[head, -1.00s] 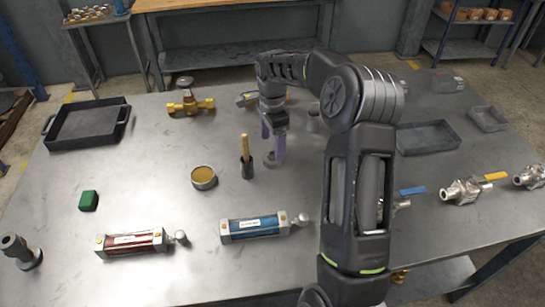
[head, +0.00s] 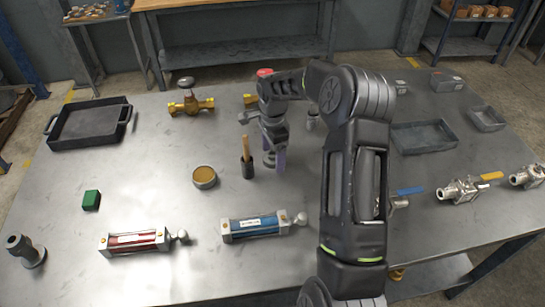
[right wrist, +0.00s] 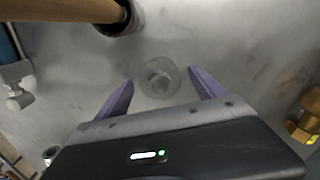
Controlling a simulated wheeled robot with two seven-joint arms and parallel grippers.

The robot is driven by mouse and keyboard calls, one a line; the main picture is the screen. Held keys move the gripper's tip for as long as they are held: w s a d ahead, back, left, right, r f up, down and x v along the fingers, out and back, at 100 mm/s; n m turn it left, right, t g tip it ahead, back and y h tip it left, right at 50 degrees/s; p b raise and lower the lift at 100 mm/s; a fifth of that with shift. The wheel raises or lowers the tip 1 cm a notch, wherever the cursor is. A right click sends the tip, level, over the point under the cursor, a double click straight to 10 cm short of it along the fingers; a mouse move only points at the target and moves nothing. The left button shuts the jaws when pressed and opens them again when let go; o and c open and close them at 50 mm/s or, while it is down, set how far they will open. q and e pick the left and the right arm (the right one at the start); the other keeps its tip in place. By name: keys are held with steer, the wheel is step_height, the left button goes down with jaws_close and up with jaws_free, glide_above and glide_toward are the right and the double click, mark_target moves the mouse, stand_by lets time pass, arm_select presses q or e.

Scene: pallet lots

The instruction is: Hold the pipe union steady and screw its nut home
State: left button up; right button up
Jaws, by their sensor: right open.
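A small round grey metal piece (right wrist: 160,78) with a wide flange and a raised, hollow-looking centre stands on the table. It is probably the pipe union or part of it; I cannot tell its nut apart. My right gripper (right wrist: 161,84) is open, its purple fingers on either side of the piece with gaps showing. In the head view the right gripper (head: 273,158) points down at the table, and its fingers partly hide the piece. A dark grey flanged pipe fitting (head: 27,251) stands at the front left, far from the gripper. My left gripper is not in view.
A dark cup with a wooden handle (head: 247,157) stands just left of the right gripper. A round tin (head: 204,177), blue cylinder (head: 255,227) and red cylinder (head: 135,241) lie nearer. A black tray (head: 88,125) is at the left. Valves (head: 459,189) are at the right.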

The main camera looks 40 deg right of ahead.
steer(key=c, duration=1.5)
